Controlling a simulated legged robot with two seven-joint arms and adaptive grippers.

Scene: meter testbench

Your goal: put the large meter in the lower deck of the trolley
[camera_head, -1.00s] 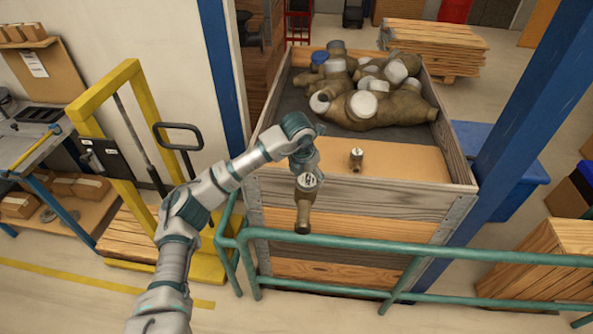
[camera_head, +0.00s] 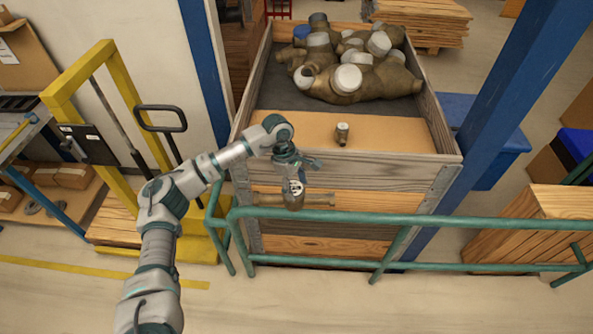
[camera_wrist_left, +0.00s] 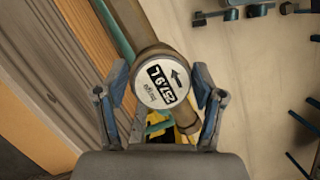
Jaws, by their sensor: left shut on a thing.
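My left gripper (camera_head: 292,172) is shut on a brass meter (camera_head: 293,203) with a white round dial. It holds the meter in front of the wooden crate, near the green rail, with its pipe ends about level. In the left wrist view the meter's dial (camera_wrist_left: 162,87) sits between the two fingers of the left gripper (camera_wrist_left: 160,98). A blue-framed stand, possibly the trolley, is cut off at the left; its lower wooden deck (camera_head: 38,212) carries boxes and grey discs. My right gripper is not in view.
The wooden crate (camera_head: 400,172) holds a heap of brass meters (camera_head: 355,75). A small brass fitting (camera_head: 342,134) stands on its front board. A green rail (camera_head: 450,219) crosses in front. A yellow pallet truck (camera_head: 135,110) stands at left and a blue post (camera_head: 515,100) at right.

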